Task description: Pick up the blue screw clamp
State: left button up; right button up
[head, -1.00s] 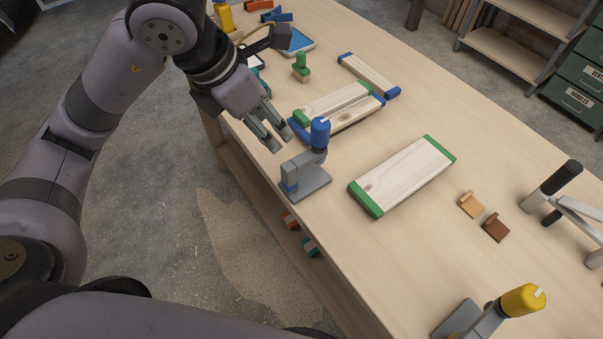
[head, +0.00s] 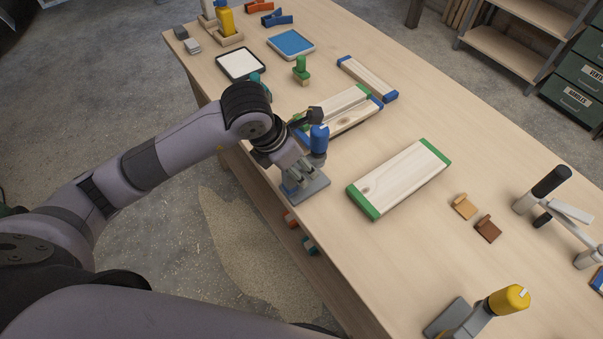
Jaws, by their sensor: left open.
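The blue screw clamp (head: 319,141) stands upright on its grey base plate (head: 310,190) near the table's front edge. It has a blue cylindrical handle on a grey body. My left gripper (head: 297,179) is open and low at the clamp's left side, just above or over the base plate. The fingers overlap the grey body, so I cannot tell whether they touch it. Part of the clamp's body is hidden behind the gripper. My right gripper is not in view.
A board with green ends (head: 402,180) lies right of the clamp, and more boards (head: 340,110) lie just behind it. A yellow-handled clamp (head: 509,299) stands at the near right. Two small brown blocks (head: 465,207) lie on the table. The tabletop between these is clear.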

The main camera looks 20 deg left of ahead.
pick_arm(q)
jog(key=shift+x, duration=0.95)
grip_shut()
jog(key=shift+r, duration=0.1)
jog(key=shift+w, duration=0.1)
dwell(0.4)
